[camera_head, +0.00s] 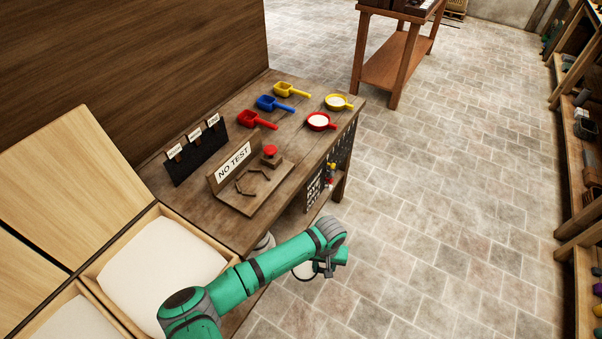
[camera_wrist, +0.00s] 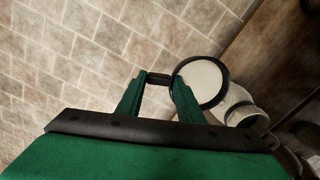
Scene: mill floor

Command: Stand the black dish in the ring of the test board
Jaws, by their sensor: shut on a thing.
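My gripper (camera_wrist: 158,80) is shut on the short handle of the black dish (camera_wrist: 224,87), which has a black rim and a white filling. In the head view the dish (camera_head: 303,271) shows only in part beside my gripper (camera_head: 326,267), low in the picture, off the table's front right side and over the floor. The test board (camera_head: 246,205) lies on the table, with a "NO TEST" sign (camera_head: 233,162) at its back, a red button (camera_head: 270,151) and an open ring of dark segments (camera_head: 240,187). The ring is empty. The dish is apart from the board.
A red dish (camera_head: 320,121) and a yellow dish (camera_head: 338,102) with white fillings stand on the table (camera_head: 218,228). Yellow, blue and red scoops (camera_head: 257,120) lie beside them. A dark label rack (camera_head: 196,152) stands behind. Open bins (camera_head: 160,262) adjoin at left. Floor at right is clear.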

